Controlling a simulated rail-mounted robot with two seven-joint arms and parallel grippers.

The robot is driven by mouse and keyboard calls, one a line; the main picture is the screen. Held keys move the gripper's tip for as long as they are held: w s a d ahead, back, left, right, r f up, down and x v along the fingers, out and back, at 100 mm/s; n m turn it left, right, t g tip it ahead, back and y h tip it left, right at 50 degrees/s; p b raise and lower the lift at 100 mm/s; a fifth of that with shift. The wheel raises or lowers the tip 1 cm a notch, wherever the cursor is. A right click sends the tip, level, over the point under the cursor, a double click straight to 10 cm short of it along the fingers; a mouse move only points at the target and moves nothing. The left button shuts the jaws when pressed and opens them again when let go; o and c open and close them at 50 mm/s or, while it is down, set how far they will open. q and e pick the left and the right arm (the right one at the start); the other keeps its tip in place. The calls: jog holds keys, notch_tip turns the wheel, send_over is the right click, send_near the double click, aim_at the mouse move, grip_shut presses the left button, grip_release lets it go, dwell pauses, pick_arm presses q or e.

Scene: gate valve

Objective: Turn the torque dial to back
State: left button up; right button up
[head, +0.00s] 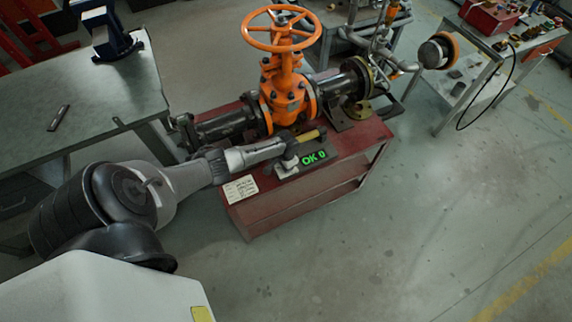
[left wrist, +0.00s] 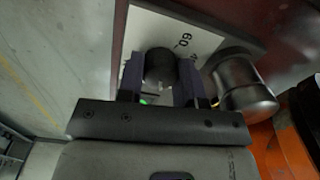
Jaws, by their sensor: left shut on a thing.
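The torque dial shows in the left wrist view as a dark round knob (left wrist: 160,66) on a pale plate (left wrist: 203,42) printed with "60". My left gripper (left wrist: 160,82) is shut on the knob, with one finger on each side. In the head view my left gripper (head: 286,146) is over the front of the red bench and hides most of the dial. A dark unit with a green "OK 0" display (head: 314,158) is just right of it. Which way the dial points is hidden. My right gripper is not in view.
An orange gate valve (head: 286,92) with a handwheel (head: 280,29) and dark pipe stands behind the gripper on the red bench (head: 350,141). A paper tag (head: 241,189) is at the bench's front left. A grey table (head: 95,95) is left.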

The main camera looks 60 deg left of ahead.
pick_arm(q)
jog(key=o, duration=0.9)
jog(key=shift+d+r+p, duration=0.15)
jog(key=shift+r+p, duration=2.05)
jog(key=shift+r, duration=4.7)
